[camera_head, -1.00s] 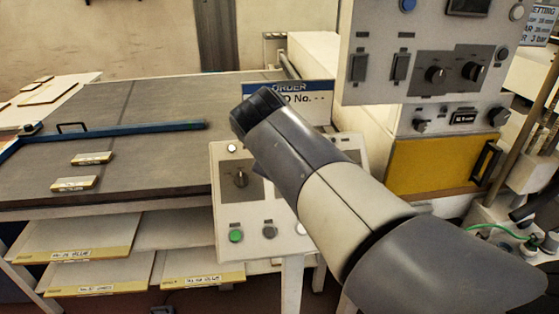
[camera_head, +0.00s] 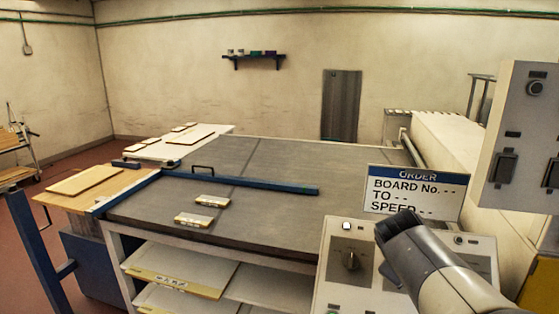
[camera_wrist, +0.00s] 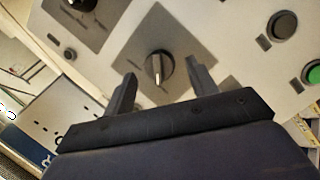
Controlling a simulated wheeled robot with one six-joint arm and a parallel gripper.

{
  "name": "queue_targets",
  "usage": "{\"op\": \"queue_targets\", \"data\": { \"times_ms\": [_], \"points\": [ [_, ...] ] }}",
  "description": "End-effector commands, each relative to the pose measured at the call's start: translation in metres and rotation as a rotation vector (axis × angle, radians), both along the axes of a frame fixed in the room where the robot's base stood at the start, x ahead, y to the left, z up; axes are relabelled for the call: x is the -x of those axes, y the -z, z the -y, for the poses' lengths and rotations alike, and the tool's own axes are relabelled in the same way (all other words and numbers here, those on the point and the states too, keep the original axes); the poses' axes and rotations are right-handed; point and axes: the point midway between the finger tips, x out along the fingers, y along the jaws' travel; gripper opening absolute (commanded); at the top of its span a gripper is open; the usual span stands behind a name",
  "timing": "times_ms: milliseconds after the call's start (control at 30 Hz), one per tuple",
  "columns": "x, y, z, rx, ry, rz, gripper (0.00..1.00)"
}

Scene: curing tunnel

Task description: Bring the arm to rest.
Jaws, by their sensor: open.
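My gripper (camera_wrist: 162,88) shows in the wrist view with its two fingers apart and nothing between them. Beyond the fingertips is a control panel (camera_wrist: 215,50) with a black rotary knob (camera_wrist: 159,68); I cannot tell how far off it is. In the head view my arm (camera_head: 430,262) rises from the lower right, over the right part of the same kind of panel (camera_head: 335,285).
An order sign (camera_head: 415,190) stands just behind the panel. A grey belt table (camera_head: 270,160) carries a blue bar (camera_head: 240,183) and two small labelled blocks (camera_head: 212,201). Shelves with boards (camera_head: 180,268) lie below. A grey control cabinet (camera_head: 520,130) stands close on the right.

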Motion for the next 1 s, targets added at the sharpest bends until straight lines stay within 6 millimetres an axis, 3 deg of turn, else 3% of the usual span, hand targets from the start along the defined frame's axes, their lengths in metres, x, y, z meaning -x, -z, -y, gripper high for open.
{"op": "queue_targets", "data": {
  "times_ms": [167, 667, 767, 1000],
  "points": [
    [-0.008, 0.013, 0.007, -0.002, 0.001, -0.001, 0.55],
    [-0.007, 0.010, 0.006, -0.023, 0.023, 0.007, 0.55],
    [-0.004, 0.007, 0.003, 0.001, -0.002, 0.003, 0.55],
    [0.015, -0.025, -0.014, 0.000, -0.003, 0.006, 0.55]
  ]
}}
